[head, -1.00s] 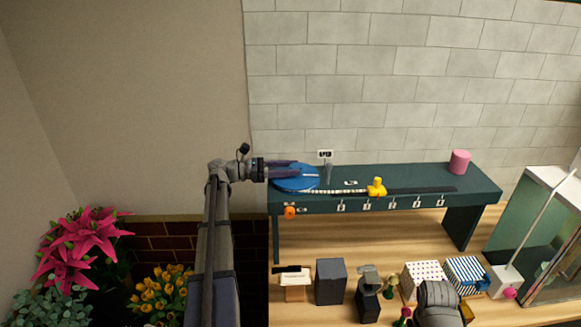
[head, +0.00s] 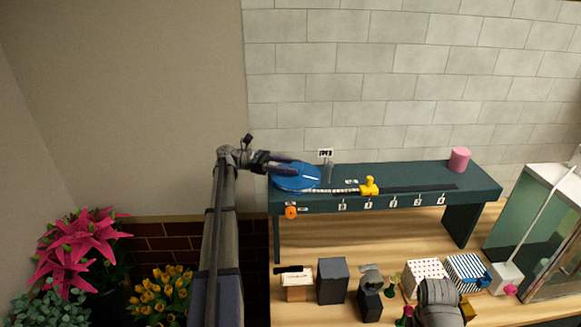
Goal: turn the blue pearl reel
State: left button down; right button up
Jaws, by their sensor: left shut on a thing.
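The blue pearl reel (head: 298,183) lies flat at the left end of the dark green bench. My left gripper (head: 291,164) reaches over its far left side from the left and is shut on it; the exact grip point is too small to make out. A string of white pearls (head: 335,191) runs from the reel's front edge to a yellow slider (head: 369,187) on the bench's dark track. My right gripper's fingers do not show; a dark part of my right arm shows low in the picture.
The green bench (head: 410,175) carries a pink cylinder (head: 459,160) at its right end. An orange knob (head: 291,212) is on its front. Below are a dark box (head: 332,281), a dotted box (head: 425,276) and a striped box (head: 466,271). A glass case (head: 540,235) stands right.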

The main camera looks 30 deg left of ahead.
pick_arm(q)
jog(key=shift+c, duration=1.5)
grip_release()
jog(key=shift+r, duration=0.15)
notch_tip(320, 180, up, 10)
jog(key=p, duration=1)
